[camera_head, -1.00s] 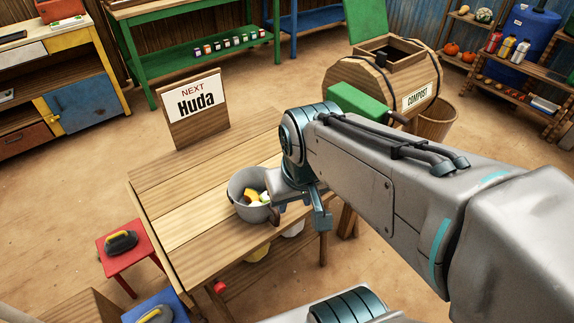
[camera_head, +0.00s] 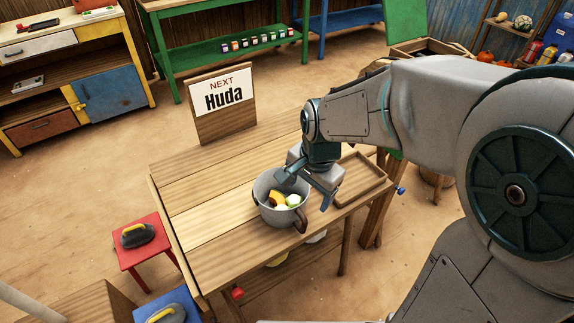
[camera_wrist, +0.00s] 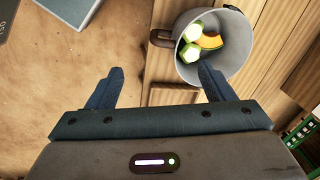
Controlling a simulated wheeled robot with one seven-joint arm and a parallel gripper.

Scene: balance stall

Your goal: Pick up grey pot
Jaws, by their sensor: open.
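The grey pot (camera_head: 268,214) stands upright near the front edge of the wooden table (camera_head: 200,205) and holds yellow, white and green pieces. Its brown handle (camera_head: 301,222) points to the front right. My gripper (camera_head: 304,189) is open and empty, just right of and behind the pot. In the wrist view my gripper (camera_wrist: 159,71) has its fingers spread, with the brown handle (camera_wrist: 158,38) beyond the gap between them. The pot (camera_wrist: 238,55) is at upper right there, and the right fingertip overlaps its near rim in the picture. I cannot tell whether they touch.
A wooden tray (camera_head: 350,197) lies on the table right of the gripper. A "NEXT Huda" sign (camera_head: 222,107) stands behind the table. The table's left half is clear.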

